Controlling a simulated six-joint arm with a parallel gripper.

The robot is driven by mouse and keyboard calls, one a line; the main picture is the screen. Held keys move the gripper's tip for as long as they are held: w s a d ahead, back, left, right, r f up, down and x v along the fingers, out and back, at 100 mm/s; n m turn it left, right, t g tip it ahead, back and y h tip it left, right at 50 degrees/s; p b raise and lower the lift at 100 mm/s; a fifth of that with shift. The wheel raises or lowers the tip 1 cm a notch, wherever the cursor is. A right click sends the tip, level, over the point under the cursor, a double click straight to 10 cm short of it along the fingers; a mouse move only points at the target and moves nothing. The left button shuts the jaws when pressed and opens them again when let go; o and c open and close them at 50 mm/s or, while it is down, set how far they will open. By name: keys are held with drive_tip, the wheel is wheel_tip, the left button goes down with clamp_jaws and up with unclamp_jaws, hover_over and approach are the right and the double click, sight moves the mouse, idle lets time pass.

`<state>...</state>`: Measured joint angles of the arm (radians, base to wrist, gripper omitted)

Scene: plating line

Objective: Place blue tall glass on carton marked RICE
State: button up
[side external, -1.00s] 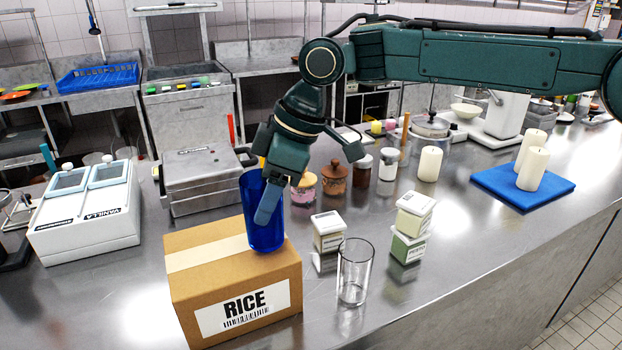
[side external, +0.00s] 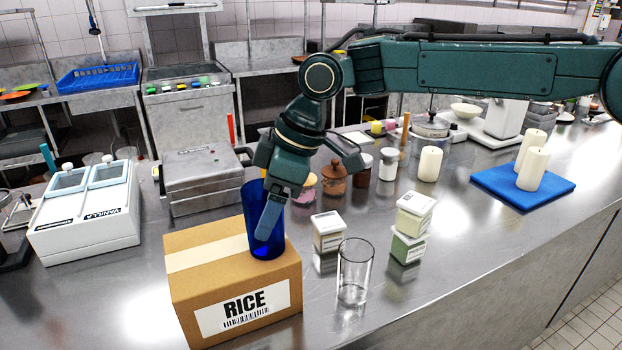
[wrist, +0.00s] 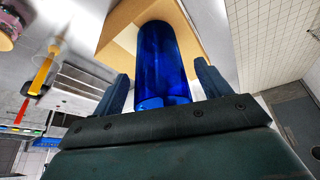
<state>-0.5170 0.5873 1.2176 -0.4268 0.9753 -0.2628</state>
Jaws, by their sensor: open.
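The blue tall glass (side external: 257,228) stands upright on the top of the carton marked RICE (side external: 205,262), near its right back edge. It also shows in the wrist view (wrist: 160,62), with part of the carton (wrist: 118,27) beyond it. In the wrist view the two fingers (wrist: 160,88) stand on either side of the glass with gaps between. The jaws are open. Whether either finger touches the glass is hidden in the side view.
A clear glass (side external: 354,272) stands right of the carton. A white VANILLA box (side external: 85,212) is at left. Candles stand on a blue board (side external: 500,188) at right.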

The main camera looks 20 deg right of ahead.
drive_tip(key=shift+r, duration=0.15)
drive_tip(key=v, duration=1.2)
idle(0.7)
